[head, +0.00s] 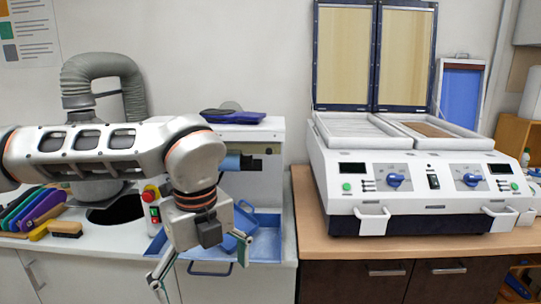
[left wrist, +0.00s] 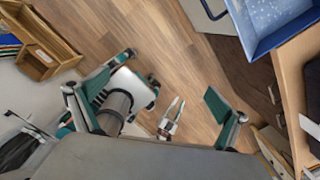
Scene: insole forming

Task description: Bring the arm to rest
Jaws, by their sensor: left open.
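My left arm (head: 110,150) reaches in from the left in the head view, across the front of the white workbench. Its gripper (head: 200,268) hangs down in front of the blue tray, with its fingers spread wide and nothing between them. In the left wrist view the open left gripper (left wrist: 168,85) has its two teal-padded fingers far apart, with wood floor beyond.
A forming machine (head: 415,190) with raised lids stands on the wooden cabinet at the right. The blue tray (head: 268,245) lies behind the left gripper. Coloured insoles (head: 40,208), a brush (head: 65,229) and a red stop button (head: 151,193) are near the arm.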

